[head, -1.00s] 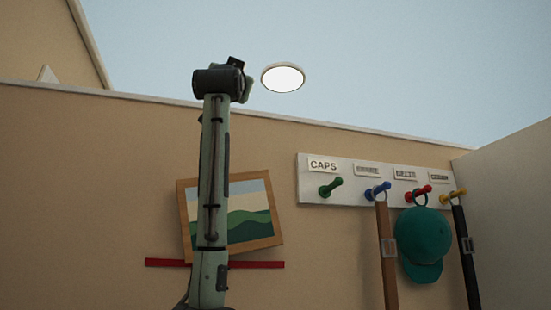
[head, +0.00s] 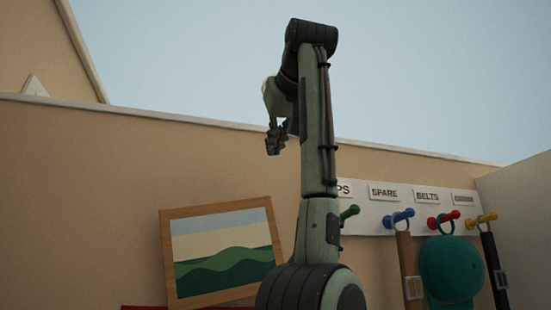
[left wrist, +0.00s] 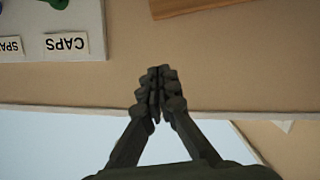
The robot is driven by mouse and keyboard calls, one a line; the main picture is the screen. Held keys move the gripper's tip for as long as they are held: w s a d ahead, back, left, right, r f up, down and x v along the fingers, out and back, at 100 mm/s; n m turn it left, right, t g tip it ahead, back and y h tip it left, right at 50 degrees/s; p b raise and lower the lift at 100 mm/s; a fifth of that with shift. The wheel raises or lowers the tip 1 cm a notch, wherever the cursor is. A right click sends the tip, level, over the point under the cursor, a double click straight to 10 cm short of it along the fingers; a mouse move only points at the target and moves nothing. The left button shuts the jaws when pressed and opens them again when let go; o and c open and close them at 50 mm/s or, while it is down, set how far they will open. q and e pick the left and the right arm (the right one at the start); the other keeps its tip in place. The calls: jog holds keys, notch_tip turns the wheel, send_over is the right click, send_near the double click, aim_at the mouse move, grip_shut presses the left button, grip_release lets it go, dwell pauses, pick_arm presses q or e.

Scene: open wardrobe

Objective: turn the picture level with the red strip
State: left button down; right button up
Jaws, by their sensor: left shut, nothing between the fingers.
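The picture (head: 222,250), a green-hill landscape in a wooden frame, hangs on the beige wall, tilted with its right side higher. In the left wrist view, a wooden edge of it (left wrist: 195,8) shows at the top. The red strip (head: 143,308) just shows at the bottom edge of the head view, below the picture; most of it is out of view. My left gripper (head: 274,148) is shut and empty, above and to the right of the picture and apart from it. In the left wrist view its fingertips (left wrist: 160,72) meet. My right gripper is not in view.
A white peg rail (head: 375,218) with coloured pegs and labels is right of the picture, partly behind my left arm. A brown belt (head: 408,265), a teal cap (head: 450,268) and a black belt (head: 494,265) hang there. Wall above the picture is clear.

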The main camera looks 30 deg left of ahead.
pick_arm(q)
jog(key=p+x, duration=0.1)
jog(key=x, duration=0.8)
jog(key=f, duration=0.2)
jog(key=shift+w+d+f+b, duration=0.15)
jog(key=shift+d+f+b, duration=0.15)
jog(key=shift+f+b, duration=0.1)
jog(key=shift+d+f, duration=0.1)
jog(key=shift+f, duration=0.5)
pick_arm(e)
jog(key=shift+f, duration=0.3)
pick_arm(q)
jog(key=shift+w+f, duration=0.1)
jog(key=shift+w+d+f+m, duration=0.2)
jog(key=shift+w+f+m, duration=0.05)
jog(key=shift+f, duration=0.3)
jog(key=shift+w+d+f+m, duration=0.15)
jog(key=shift+w+f+m, duration=0.1)
jog(key=shift+f, duration=0.35)
jog(key=shift+s, duration=0.15)
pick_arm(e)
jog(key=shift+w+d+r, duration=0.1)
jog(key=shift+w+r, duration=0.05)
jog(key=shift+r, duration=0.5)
pick_arm(q)
jog(key=shift+r, duration=0.1)
